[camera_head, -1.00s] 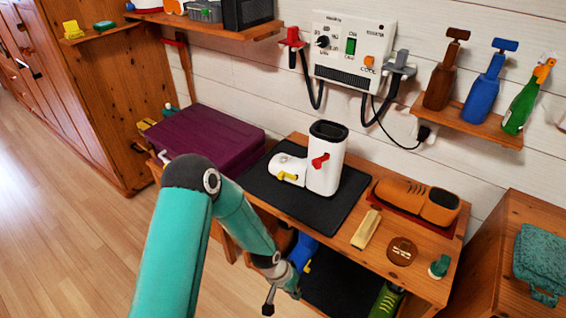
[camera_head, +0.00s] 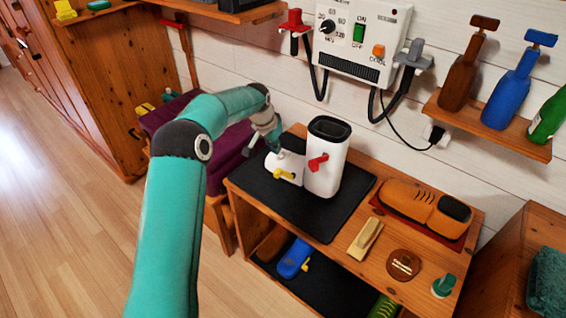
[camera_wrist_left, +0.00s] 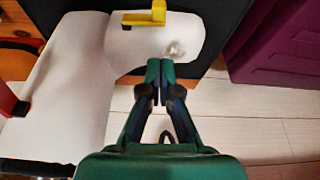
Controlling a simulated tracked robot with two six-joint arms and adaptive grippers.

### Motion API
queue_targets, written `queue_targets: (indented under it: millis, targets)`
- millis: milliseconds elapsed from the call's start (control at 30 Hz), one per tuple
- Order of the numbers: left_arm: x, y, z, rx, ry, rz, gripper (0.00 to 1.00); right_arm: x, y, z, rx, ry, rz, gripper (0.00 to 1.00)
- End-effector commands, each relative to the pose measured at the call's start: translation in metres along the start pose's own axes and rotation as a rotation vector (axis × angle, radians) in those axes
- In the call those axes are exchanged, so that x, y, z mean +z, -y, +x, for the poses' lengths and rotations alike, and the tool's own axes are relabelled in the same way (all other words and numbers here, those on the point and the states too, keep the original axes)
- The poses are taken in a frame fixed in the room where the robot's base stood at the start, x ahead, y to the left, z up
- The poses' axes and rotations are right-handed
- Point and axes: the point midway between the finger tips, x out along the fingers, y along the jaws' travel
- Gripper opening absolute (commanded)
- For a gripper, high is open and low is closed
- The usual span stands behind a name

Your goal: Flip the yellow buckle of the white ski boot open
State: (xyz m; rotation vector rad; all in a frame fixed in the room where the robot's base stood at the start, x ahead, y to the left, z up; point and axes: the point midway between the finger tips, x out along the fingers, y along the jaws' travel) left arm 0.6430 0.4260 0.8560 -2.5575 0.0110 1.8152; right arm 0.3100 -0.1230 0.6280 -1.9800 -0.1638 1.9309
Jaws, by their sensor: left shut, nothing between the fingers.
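The white ski boot (camera_head: 326,178) stands upright on the black mat, its toe part pointing left. Its yellow buckle (camera_head: 284,174) is on the toe part's near side, and a red lever (camera_head: 318,162) is on the shaft. My left gripper (camera_head: 277,151) is at the toe part, on the side away from the yellow buckle. In the left wrist view, the left gripper's fingertips (camera_wrist_left: 160,72) are together and empty by the toe part's edge, with the yellow buckle (camera_wrist_left: 147,17) beyond them. I cannot tell whether they touch the boot. My right gripper is not in view.
The black mat (camera_head: 322,222) lies on the wooden bench. An orange shoe (camera_head: 412,200), a tan brush (camera_head: 365,240) and a brown disc (camera_head: 403,265) lie to the right. A control box (camera_head: 362,45) with hanging hoses is on the wall behind.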

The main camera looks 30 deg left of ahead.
Motion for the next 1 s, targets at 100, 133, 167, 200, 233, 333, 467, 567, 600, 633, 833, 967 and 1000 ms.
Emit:
queue_targets:
  millis: [100,133,167,200,233,333,467,567,600,633,833,967,1000]
  targets:
    - [0.002,0.002,0.003,0.0,0.002,-0.004,0.0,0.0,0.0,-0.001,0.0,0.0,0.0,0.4]
    - [0.002,0.002,0.005,0.0,0.002,-0.005,0.0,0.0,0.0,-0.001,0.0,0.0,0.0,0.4]
    - [0.002,0.002,0.007,0.0,0.003,-0.005,0.0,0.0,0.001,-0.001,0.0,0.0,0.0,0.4]
    - [0.003,0.003,0.011,0.0,0.003,-0.006,0.0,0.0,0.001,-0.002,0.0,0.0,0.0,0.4]
    - [0.003,0.003,0.015,0.0,0.003,-0.006,0.0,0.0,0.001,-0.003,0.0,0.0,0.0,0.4]
    - [0.003,0.003,0.03,0.0,0.004,-0.007,0.0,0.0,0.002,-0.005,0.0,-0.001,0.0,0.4]
    - [0.003,0.003,0.053,0.0,0.003,-0.007,0.0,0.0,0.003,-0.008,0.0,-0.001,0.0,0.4]
    - [0.003,0.003,0.07,0.0,0.003,-0.007,0.0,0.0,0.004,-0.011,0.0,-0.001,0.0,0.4]
    - [0.003,0.003,0.075,0.0,0.002,-0.007,0.0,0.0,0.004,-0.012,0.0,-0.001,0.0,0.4]
    - [0.003,0.003,0.08,-0.001,0.002,-0.007,0.0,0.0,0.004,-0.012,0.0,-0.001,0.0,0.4]
    - [0.003,0.004,0.097,-0.001,0.001,-0.008,0.0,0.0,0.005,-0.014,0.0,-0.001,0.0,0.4]
    - [0.003,0.004,0.1,-0.002,0.0,-0.008,0.0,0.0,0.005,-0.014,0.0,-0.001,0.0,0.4]
    - [0.003,0.004,0.1,-0.002,-0.001,-0.008,0.0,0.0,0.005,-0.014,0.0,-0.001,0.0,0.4]
